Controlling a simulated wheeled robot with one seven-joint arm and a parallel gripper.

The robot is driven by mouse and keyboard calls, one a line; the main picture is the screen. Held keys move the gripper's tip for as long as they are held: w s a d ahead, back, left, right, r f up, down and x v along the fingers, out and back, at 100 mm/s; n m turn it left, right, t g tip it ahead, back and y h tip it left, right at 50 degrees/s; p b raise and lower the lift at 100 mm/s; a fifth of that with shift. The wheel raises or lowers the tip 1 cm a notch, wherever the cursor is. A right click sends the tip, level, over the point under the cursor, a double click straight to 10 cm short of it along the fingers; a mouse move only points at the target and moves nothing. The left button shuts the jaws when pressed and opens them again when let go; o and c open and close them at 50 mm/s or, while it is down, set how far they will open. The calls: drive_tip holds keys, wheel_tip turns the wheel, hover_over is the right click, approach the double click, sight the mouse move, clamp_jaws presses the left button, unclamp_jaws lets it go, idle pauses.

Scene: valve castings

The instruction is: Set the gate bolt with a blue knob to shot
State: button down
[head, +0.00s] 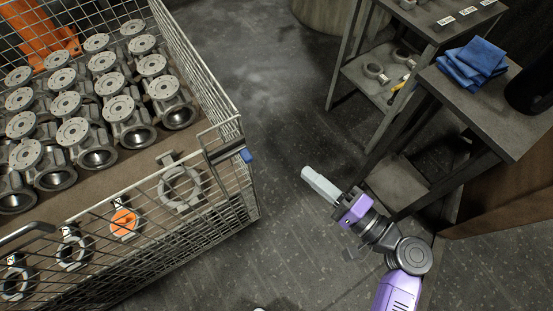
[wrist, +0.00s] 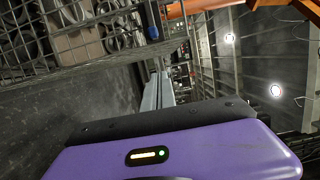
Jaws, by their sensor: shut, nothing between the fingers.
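The gate bolt's blue knob (head: 246,156) sits at the near right corner of a wire mesh cage, at the end of a dark bolt bar (head: 226,151). The blue knob also shows in the wrist view (wrist: 153,32), near the cage's edge. I cannot tell from the frames how far the bolt is slid. My gripper (head: 307,174) is to the right of the knob, apart from it, with its fingers pointing toward the cage. The fingers are shut and empty; they also show in the wrist view (wrist: 160,78).
The wire cage (head: 205,80) holds several grey valve castings (head: 75,130); an orange part (head: 124,222) lies behind its front mesh. At right are a dark table with blue cloths (head: 472,62) and a shelf (head: 385,85). The floor between cage and tables is clear.

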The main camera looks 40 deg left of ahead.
sight(229, 157)
drive_tip(key=s+a+p, duration=0.1)
drive_tip(key=s+a, duration=0.1)
drive_tip(key=a, duration=0.9)
drive_tip(key=shift+s+p, duration=0.15)
drive_tip(key=shift+p, duration=0.2)
drive_tip(key=shift+a, duration=0.15)
drive_tip(key=shift+s+a+b, duration=0.1)
drive_tip(key=shift+s+a, duration=0.25)
drive_tip(key=shift+s, duration=0.45)
drive_tip(key=shift+s+a+b, duration=0.15)
drive_tip(key=shift+s+a, duration=0.15)
drive_tip(key=shift+s, duration=0.55)
drive_tip(key=shift+s+a+b, duration=0.1)
drive_tip(key=shift+s+a, duration=0.25)
drive_tip(key=shift+s, duration=0.45)
